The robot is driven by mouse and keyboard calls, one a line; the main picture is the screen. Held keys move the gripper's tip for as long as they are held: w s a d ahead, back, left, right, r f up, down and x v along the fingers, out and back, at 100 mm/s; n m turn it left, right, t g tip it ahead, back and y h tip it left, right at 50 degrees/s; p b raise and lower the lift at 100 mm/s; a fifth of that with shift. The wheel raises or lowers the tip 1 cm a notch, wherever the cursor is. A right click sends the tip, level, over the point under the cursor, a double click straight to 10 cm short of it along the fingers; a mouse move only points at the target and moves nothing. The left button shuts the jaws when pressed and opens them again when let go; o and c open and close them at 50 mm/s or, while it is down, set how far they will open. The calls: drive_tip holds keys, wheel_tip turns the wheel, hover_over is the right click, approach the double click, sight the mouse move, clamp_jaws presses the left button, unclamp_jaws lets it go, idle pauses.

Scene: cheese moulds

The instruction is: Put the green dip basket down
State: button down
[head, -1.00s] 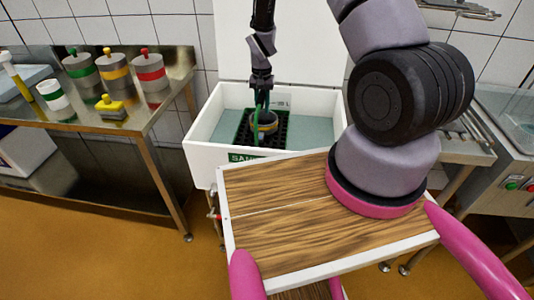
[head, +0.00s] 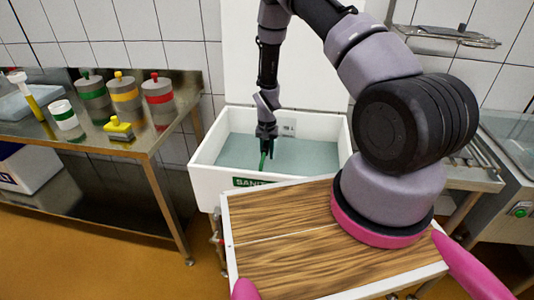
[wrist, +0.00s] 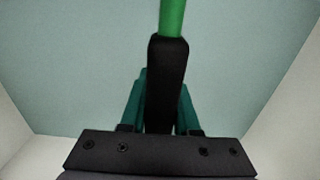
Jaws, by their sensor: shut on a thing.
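My gripper (head: 266,147) is inside the white sanitiser tank (head: 207,187), low over the pale teal liquid (head: 310,158). It is shut on the green dip basket's handle (head: 262,162), which runs down to the liquid. In the wrist view my gripper (wrist: 161,105) has its teal fingers on either side of a black grip piece. The handle's green rod (wrist: 172,18) runs on from it to the top edge. The basket's body does not show in either view now; the liquid surface looks unbroken and hides what is below.
A steel table (head: 150,140) at the left holds several lidded pots and a yellow-topped block (head: 118,129). The tank's raised white lid is behind my arm.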

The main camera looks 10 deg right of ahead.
drive_tip(key=c, duration=0.6)
unclamp_jaws()
drive_tip(key=shift+f, duration=0.1)
drive_tip(key=shift+c, duration=0.2)
wheel_tip(320, 180, up, 12)
drive_tip(key=shift+r, duration=0.2)
